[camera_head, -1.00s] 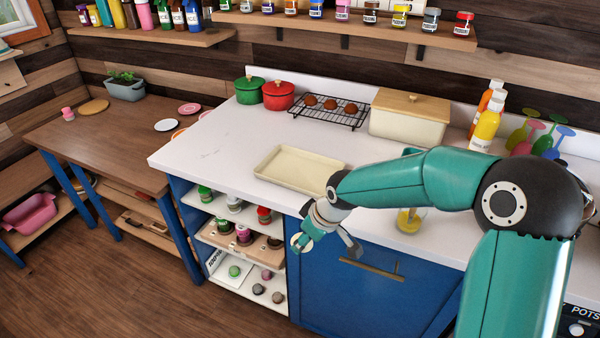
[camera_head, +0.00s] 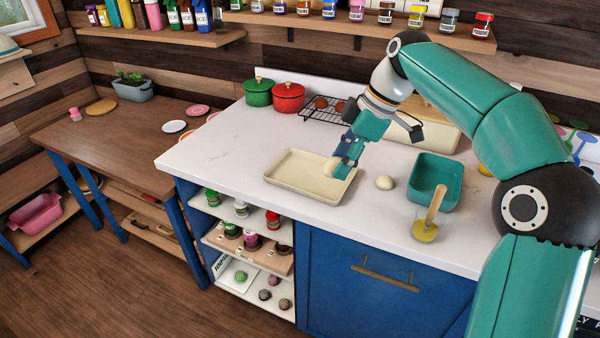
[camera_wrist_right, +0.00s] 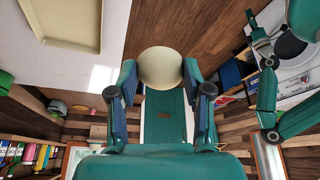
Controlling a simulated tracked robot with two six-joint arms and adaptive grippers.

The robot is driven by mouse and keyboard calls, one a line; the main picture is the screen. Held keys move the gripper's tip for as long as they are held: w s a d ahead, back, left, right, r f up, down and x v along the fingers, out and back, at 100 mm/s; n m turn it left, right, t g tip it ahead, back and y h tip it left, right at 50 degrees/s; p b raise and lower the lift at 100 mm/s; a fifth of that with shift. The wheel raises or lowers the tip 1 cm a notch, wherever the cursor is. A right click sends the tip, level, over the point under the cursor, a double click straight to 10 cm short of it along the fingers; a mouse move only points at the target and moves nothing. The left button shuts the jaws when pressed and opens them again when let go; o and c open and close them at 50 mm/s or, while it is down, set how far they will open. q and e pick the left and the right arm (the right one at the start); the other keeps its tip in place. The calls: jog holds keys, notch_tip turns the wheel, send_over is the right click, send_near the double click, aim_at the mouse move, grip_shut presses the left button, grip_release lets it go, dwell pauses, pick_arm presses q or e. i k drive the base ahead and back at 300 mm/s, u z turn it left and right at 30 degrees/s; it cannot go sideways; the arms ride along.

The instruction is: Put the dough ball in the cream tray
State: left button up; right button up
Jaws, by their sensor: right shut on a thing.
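My right gripper (camera_head: 345,160) is shut on a pale cream dough ball (camera_head: 331,168). The ball shows between the two fingertips in the right wrist view (camera_wrist_right: 160,67). In the head view, gripper and ball appear over the right end of the cream tray (camera_head: 290,183); I cannot tell whether the ball touches it. The shallow rectangular tray is otherwise empty and lies on the white counter. In the right wrist view the tray (camera_wrist_right: 62,42) is at the upper left. A second dough ball (camera_head: 384,183) lies on the counter right of the tray.
Green (camera_head: 258,92) and red (camera_head: 288,98) pots, a wire rack (camera_head: 318,112) and a cream bin (camera_head: 436,133) stand behind. The counter left of the tray is clear.

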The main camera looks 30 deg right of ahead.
aim_at(294, 171)
jog(key=i, duration=0.85)
jog(key=z, duration=0.05)
